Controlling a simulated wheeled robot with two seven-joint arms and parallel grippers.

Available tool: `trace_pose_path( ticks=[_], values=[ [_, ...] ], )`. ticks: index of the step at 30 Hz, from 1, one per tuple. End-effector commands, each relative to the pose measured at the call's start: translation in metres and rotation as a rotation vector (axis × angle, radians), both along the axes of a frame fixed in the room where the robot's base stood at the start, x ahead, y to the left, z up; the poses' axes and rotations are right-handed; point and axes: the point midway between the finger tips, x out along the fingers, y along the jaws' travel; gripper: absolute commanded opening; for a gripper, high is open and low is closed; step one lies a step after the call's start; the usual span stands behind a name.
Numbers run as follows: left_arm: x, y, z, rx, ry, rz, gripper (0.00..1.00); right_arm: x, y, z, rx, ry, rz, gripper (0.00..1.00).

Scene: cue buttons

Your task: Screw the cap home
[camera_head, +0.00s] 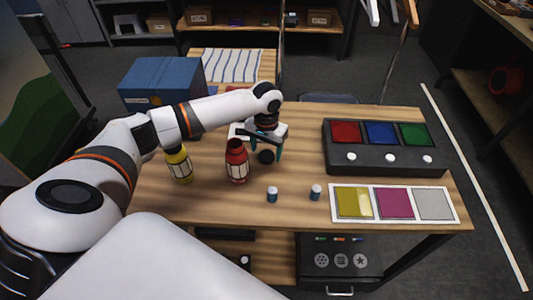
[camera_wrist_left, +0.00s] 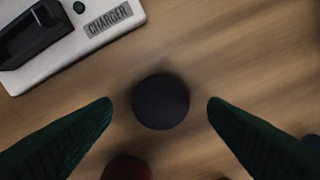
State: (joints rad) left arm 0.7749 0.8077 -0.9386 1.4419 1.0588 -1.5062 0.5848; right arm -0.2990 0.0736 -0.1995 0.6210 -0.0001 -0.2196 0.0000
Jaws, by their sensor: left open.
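A round black cap (camera_head: 266,157) lies on the wooden table, just right of a red bottle (camera_head: 237,165) with a pale label. The bottle stands upright. My left gripper (camera_head: 266,148) is open and empty over the cap. In the left wrist view the cap (camera_wrist_left: 161,101) sits between the two dark green fingertips, with a gap on each side. A dark red rounded shape, likely the red bottle's top (camera_wrist_left: 127,168), shows at the bottom edge there. A yellow bottle (camera_head: 179,167) stands further left, partly behind my arm. My right gripper is out of view.
A white charger (camera_wrist_left: 85,30) lies close by the cap. Two small white-topped containers (camera_head: 272,194) (camera_head: 316,192) stand near the front edge. A button box (camera_head: 385,167) and a colour panel (camera_head: 393,218) occupy the right. A blue box (camera_head: 160,80) is at back left.

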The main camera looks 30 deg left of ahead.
Motion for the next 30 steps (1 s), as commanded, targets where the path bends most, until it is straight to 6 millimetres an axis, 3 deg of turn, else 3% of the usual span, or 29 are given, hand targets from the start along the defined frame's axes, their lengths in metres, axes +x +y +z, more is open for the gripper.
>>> trace_pose_path(
  ticks=[6,15,24,30],
  values=[
    [0.000,0.000,-0.017,0.000,-0.002,0.000,0.68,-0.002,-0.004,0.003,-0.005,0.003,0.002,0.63],
    [0.001,0.000,-0.017,0.000,-0.002,0.000,0.68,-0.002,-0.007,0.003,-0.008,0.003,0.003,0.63],
    [0.001,0.000,-0.017,0.000,-0.002,0.000,0.21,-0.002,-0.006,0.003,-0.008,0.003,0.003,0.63],
    [0.001,0.000,-0.017,0.000,-0.002,0.000,0.21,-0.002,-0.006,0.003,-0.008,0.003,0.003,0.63]
  ],
)
